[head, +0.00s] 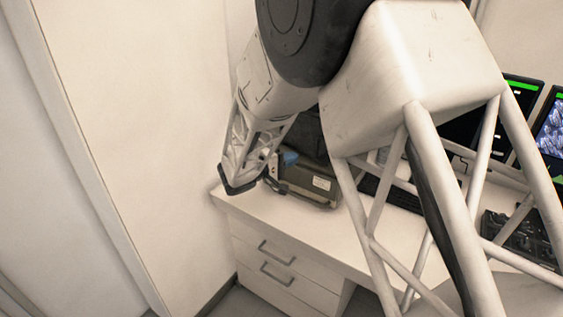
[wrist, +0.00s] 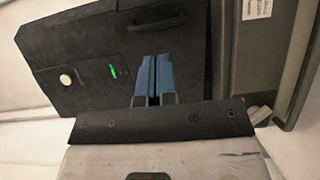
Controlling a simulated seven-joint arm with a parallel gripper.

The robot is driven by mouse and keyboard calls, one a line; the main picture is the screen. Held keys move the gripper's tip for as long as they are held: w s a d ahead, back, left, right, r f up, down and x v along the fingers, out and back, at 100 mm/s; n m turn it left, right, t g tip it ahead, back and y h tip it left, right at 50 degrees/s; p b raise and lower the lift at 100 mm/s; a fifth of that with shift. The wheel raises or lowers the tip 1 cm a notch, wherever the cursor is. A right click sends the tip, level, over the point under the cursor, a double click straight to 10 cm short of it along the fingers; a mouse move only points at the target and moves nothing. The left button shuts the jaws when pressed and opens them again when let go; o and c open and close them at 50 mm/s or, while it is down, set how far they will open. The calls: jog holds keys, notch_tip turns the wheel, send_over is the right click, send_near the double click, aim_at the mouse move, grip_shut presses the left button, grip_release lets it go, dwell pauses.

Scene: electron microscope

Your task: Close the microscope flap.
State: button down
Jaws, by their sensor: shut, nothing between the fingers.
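The microscope is a dark box (wrist: 75,50) with a handle (wrist: 158,20), a small green light and a round pale button, filling the upper part of the wrist view. A grey-olive part with a white label (wrist: 285,60) stands along its right side; it also shows low on the desk in the head view (head: 312,180). I cannot tell for sure which panel is the flap or how far open it is. My gripper (wrist: 153,78), with blue fingers, is shut and empty in front of the dark face, below the handle. In the head view my gripper (head: 289,157) is beside the machine; contact cannot be told.
The white desk (head: 290,225) has drawers (head: 277,265) below. A wall (head: 165,130) stands close on the left. Monitors (head: 550,135), a keyboard (head: 400,195) and a dark control panel (head: 515,235) are at the right, partly behind my arm. The desk's front strip is clear.

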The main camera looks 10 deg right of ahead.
send_near(324, 155)
jog(key=shift+w+d+r, duration=0.25)
jog(key=shift+d+r, duration=0.5)
jog(key=shift+d, duration=0.2)
jog(key=shift+w+d+r, duration=0.3)
jog(key=shift+d+r, duration=0.45)
jog(key=shift+d, duration=0.25)
jog(key=shift+d, duration=0.1)
jog(key=shift+x, duration=2.85)
jog(key=shift+w+r, duration=0.1)
jog(key=shift+w, duration=0.05)
jog(key=s+a, duration=0.8)
jog(key=a, duration=0.4)
jog(key=shift+s+r, duration=0.1)
jog(key=shift+r, duration=0.05)
